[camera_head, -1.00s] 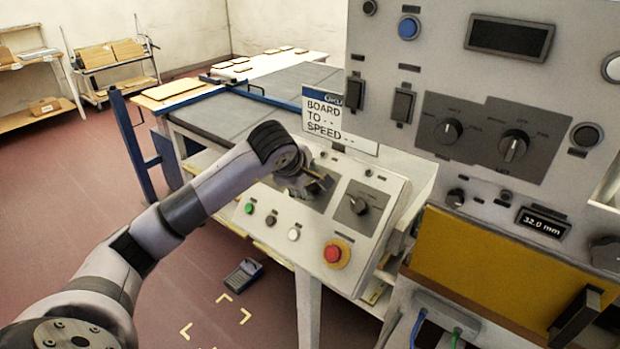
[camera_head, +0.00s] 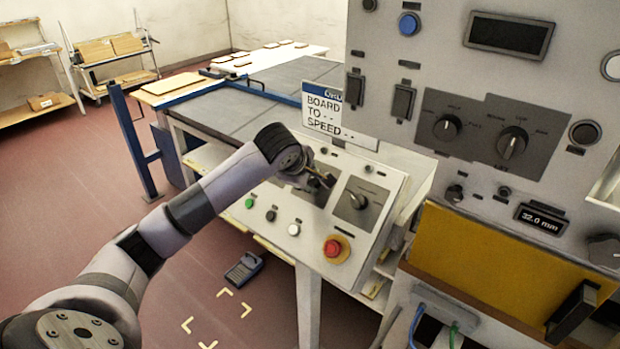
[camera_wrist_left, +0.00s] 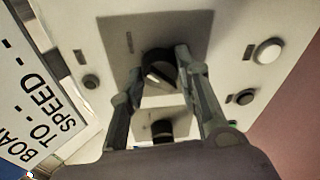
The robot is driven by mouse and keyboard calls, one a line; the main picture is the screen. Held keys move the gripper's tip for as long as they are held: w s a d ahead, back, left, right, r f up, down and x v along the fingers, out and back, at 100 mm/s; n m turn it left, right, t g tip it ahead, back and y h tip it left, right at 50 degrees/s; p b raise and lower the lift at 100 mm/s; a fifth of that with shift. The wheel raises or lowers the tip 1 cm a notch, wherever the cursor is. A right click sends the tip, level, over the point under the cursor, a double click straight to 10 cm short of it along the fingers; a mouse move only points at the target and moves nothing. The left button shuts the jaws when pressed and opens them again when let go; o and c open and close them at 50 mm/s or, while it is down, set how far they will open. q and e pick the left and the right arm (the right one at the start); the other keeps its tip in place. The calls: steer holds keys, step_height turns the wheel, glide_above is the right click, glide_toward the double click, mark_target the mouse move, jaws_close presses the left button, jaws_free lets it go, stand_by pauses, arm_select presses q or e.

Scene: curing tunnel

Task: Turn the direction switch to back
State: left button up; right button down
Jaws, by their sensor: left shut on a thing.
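A black rotary knob (camera_wrist_left: 158,68) on a dark plate (camera_wrist_left: 120,35) is between the fingers of my left gripper (camera_wrist_left: 160,75) in the left wrist view. The gripper is shut on this knob. In the head view my left gripper (camera_head: 322,182) reaches down to the sloped control panel (camera_head: 310,248) and mostly hides this knob and its plate. The lettering on the plate is too small to read, so I cannot tell which position the knob points to. A second black knob (camera_head: 357,200) sits on the plate to its right. My right gripper is not in view.
The sloped panel also carries a red stop button (camera_head: 334,249), a white button (camera_head: 294,229) and a green button (camera_head: 249,203). A "BOARD TO SPEED" sign (camera_head: 330,115) stands close behind my gripper. A tall grey cabinet (camera_head: 440,60) rises at the right.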

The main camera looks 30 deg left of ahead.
arm_select(q)
steer(key=c, duration=0.4)
steer(key=n+b, duration=0.2)
steer(key=n, duration=0.1)
steer(key=shift+f+b, duration=0.15)
steer(key=shift+b, duration=0.15)
steer(key=n+g+h+b, duration=0.1)
steer(key=n+b, duration=0.1)
steer(key=n, duration=0.2)
steer(key=shift+a, duration=0.1)
steer(key=n+h+b, duration=0.1)
steer(key=n+b, duration=0.1)
steer(key=n, duration=0.3)
steer(key=shift+b, duration=0.4)
steer(key=n+h+b, duration=0.1)
steer(key=n, duration=0.3)
steer(key=shift+n, duration=0.4)
steer(key=shift+b, duration=0.3)
